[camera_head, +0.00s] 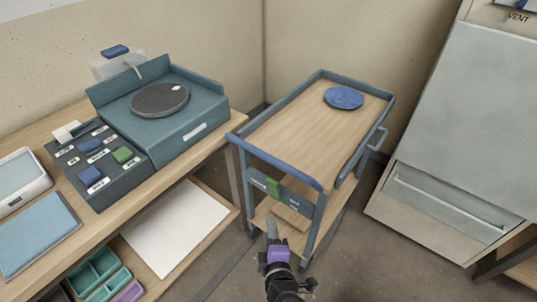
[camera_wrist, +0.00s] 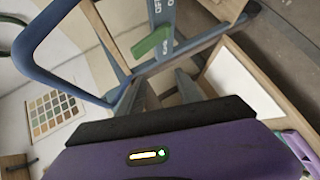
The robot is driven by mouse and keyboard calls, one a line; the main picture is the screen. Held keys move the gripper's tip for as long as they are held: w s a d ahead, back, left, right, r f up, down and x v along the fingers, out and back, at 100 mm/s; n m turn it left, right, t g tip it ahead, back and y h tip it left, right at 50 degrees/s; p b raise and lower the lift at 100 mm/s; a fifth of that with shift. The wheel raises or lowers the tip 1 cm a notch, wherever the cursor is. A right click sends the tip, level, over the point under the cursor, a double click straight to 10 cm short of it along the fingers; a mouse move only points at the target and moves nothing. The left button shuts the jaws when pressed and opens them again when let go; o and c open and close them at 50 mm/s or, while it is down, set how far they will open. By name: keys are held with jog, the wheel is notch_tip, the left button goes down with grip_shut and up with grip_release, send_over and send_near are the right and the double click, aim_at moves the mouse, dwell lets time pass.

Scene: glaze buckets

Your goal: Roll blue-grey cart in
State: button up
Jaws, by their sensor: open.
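The blue-grey cart (camera_head: 322,76) stands near the wall corner, with a wooden top and a lower shelf. A round blue disc (camera_head: 344,97) lies on the cart top. My gripper (camera_head: 272,232) is in front of the cart's near end, below the green lever.
A wooden bench (camera_head: 215,148) on the left carries a teal turntable unit (camera_head: 190,130) and a switch box. A large grey cabinet (camera_head: 445,90) marked VENT stands on the right. Dark floor (camera_head: 350,245) is free between cart and cabinet. A colour chart (camera_wrist: 52,112) shows in the wrist view.

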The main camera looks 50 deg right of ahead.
jog(key=w+d+r+m+g+h, duration=0.1)
jog(key=w+d+r+h, duration=0.3)
jog(key=r, duration=0.3)
jog(key=w+d+r+m+g+h, duration=0.1)
jog(key=w+d+r+h, duration=0.2)
jog(key=w+r+h, duration=0.3)
jog(key=w+d+r+y, duration=0.1)
jog(key=w+d+r, duration=0.1)
jog(key=d, duration=0.4)
jog(key=shift+r, duration=0.15)
jog(key=shift+d, duration=0.1)
grip_shut()
dwell(0.5)
